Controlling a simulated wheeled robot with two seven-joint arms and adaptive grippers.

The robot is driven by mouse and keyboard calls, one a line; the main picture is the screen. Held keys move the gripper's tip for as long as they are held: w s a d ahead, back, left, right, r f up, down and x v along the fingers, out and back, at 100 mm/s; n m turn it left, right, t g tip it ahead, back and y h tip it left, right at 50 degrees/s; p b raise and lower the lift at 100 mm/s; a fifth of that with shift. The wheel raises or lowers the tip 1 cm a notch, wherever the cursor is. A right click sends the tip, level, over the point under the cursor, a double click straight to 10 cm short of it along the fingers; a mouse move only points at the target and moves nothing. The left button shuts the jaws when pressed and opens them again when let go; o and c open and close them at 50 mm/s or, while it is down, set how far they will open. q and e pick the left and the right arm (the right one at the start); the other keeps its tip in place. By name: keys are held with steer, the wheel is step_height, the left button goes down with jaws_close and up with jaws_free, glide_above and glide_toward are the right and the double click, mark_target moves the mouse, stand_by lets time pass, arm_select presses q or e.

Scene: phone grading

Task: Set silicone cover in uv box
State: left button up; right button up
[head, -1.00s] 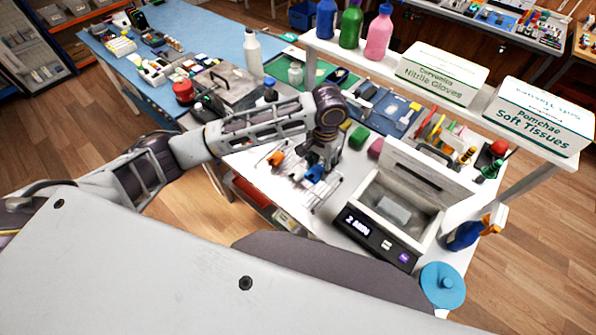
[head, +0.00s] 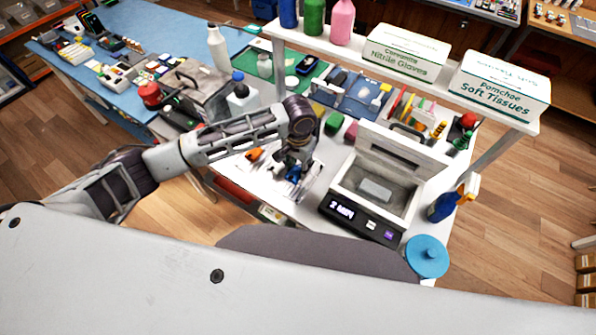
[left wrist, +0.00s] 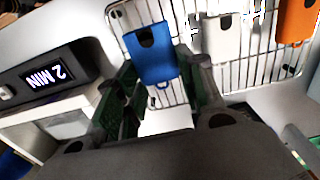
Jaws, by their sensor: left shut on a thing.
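The blue silicone cover (left wrist: 152,55) shows in the left wrist view between my left gripper's fingers (left wrist: 160,95), over the wire rack (left wrist: 177,93). In the head view my left gripper (head: 293,166) points down at the rack and is shut on the blue cover (head: 293,175), which is partly hidden. A white cover (left wrist: 221,38) and an orange cover (left wrist: 296,20) are on the rack beside it. The UV box (head: 333,190) stands right of the gripper with its lid (head: 390,160) raised and "2 MIN" on its display. A grey block (head: 375,190) lies inside. My right gripper is not in view.
A shelf with glove and tissue boxes (head: 407,52) spans the bench's back. Green and pink blocks (head: 334,122) sit behind the rack. A white squeeze bottle (head: 218,45) stands behind my arm.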

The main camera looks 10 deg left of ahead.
mark_target(299, 173)
arm_select(q)
steer(key=shift+f, duration=0.1)
steer(key=shift+f, duration=1.85)
steer(key=shift+f, duration=0.1)
steer(key=o, duration=0.9)
step_height(299, 173, up, 12)
steer(key=shift+r, duration=0.15)
